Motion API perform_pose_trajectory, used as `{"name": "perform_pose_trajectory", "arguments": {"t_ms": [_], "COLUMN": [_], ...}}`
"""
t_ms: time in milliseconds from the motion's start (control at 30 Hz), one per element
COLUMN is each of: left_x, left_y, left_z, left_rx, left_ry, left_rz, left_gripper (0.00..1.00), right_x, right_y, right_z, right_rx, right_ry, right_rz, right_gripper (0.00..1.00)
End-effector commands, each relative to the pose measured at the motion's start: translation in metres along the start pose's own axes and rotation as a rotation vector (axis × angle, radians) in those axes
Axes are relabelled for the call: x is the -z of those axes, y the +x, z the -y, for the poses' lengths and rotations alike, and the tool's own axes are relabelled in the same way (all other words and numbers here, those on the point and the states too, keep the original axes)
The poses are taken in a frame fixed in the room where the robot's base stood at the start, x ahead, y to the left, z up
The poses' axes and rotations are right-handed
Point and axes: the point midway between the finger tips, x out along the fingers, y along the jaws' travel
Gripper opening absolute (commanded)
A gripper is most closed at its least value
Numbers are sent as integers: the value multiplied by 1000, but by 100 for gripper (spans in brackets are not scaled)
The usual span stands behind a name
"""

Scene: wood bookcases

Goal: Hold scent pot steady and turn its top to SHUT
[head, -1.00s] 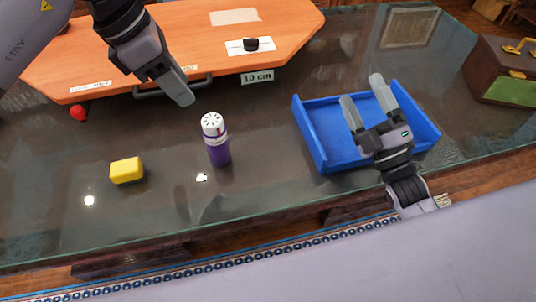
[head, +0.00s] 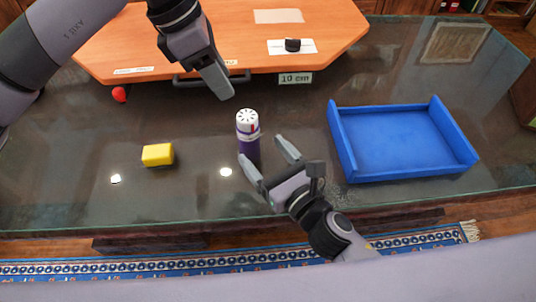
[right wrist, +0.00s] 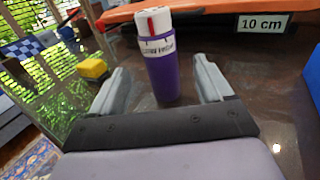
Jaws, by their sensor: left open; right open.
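The scent pot (head: 249,150) stands upright on the dark glass table, with a purple body and a white slotted top (head: 247,118) bearing a red mark. In the right wrist view the scent pot (right wrist: 163,75) stands ahead, between the lines of the two fingers. My right gripper (head: 266,160) is open, its fingertips just in front of the pot's lower body; I cannot tell whether they touch it. It also shows in the right wrist view (right wrist: 160,85). My left gripper (head: 225,92) is open above the table, behind and left of the pot top; its fingers overlap in view.
A yellow block (head: 158,155) lies left of the pot. An empty blue tray (head: 345,150) stands to the right. An orange board (head: 235,45) with a handle, a black knob (head: 293,45) and a 10 cm label (head: 296,79) is behind. A red ball (head: 119,94) lies left.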

Motion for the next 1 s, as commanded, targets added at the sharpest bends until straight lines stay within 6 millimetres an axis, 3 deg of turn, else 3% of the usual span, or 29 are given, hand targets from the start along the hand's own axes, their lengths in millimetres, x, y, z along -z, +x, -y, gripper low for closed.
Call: {"name": "perform_pose_trajectory", "arguments": {"t_ms": [433, 867, 900, 1000], "left_x": [0, 0, 0, 0], "left_y": [0, 0, 0, 0], "left_z": [0, 0, 0, 0], "left_rx": [0, 0, 0, 0], "left_ry": [0, 0, 0, 0], "left_rz": [0, 0, 0, 0], "left_gripper": [43, 43, 43, 43], "right_x": [-1, 0, 0, 0], "right_y": [57, 68, 67, 67], "right_z": [0, 0, 0, 0], "right_rx": [1, 0, 0, 0], "right_ry": [2, 3, 3, 3], "right_rz": [1, 1, 1, 1], "right_gripper": [79, 79, 73, 40]}}
